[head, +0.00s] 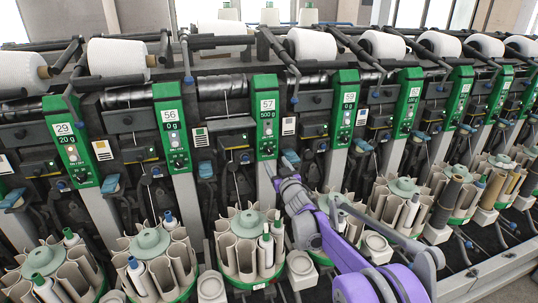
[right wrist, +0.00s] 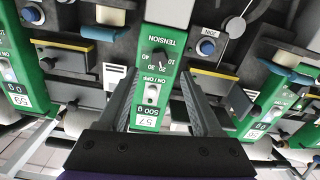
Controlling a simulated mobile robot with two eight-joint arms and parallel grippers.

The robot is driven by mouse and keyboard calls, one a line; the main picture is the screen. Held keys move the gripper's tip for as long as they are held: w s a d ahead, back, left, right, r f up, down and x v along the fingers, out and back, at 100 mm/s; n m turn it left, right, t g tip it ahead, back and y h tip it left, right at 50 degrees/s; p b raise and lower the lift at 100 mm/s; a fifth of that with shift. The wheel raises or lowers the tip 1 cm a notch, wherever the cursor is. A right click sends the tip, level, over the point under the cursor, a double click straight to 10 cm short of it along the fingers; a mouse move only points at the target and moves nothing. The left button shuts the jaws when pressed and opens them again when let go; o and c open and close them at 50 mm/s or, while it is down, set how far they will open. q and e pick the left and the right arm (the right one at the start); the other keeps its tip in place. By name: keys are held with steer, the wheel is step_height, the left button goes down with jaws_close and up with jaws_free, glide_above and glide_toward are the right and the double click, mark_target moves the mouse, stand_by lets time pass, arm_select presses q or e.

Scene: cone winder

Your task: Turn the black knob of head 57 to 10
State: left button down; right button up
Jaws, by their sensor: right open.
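The green panel of head 57 (head: 265,97) stands in the middle of the head view, with labels 57 and 500 g. In the right wrist view it appears upside down (right wrist: 148,122), with its black knob (right wrist: 158,59) under the word TENSION and a white ON OFF switch (right wrist: 152,94). Dial numbers show around the knob; its exact setting is too small to tell. My right gripper (right wrist: 160,76) is open, its two grey fingers on either side of the panel, tips just short of the knob. In the head view it (head: 277,168) is low before the panel. My left gripper is out of view.
Neighbouring panels 56 (head: 170,125) and 59 (head: 346,115) stand on either side. A blue round button (right wrist: 206,47) is right of the knob in the wrist view. Round bobbin holders (head: 249,222) stand below, and white yarn cones (head: 312,45) lie above.

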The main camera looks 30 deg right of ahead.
mark_target(270, 152)
steer(key=x, duration=0.7)
steer(key=shift+w+d+p, duration=0.1)
steer(key=shift+w+p, duration=0.05)
steer(key=shift+p, duration=0.15)
jaws_close()
